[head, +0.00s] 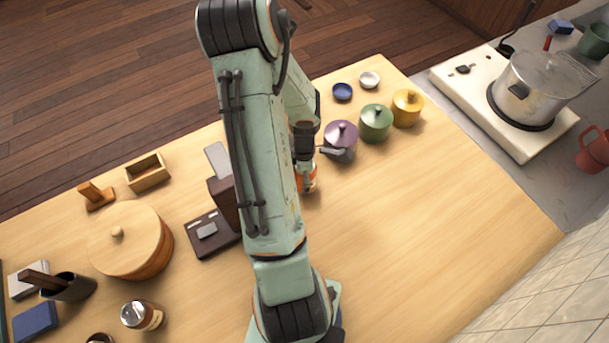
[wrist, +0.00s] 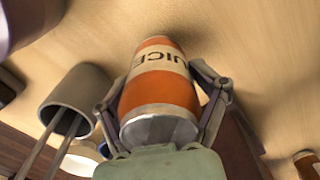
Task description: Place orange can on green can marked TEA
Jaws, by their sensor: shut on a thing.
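The orange can (wrist: 160,75) has a cream band with part of the word JUICE and a silver end. My gripper (wrist: 160,98) is shut on it, one finger on each side. In the head view the can (head: 309,183) shows just past my gripper (head: 304,172), mostly covered by my arm. Whether it touches the table is hard to tell. I cannot make out a green can marked TEA in either view; my arm hides part of the table. A green lidded pot (head: 375,122) stands to the right, with no readable marking.
A purple pot (head: 341,137) stands close right of my gripper, with a yellow pot (head: 407,108) beyond. A grey cup with sticks (wrist: 75,95) is left of the can in the wrist view. Left are a round wooden box (head: 130,240) and a jar (head: 143,316). The table's right front is clear.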

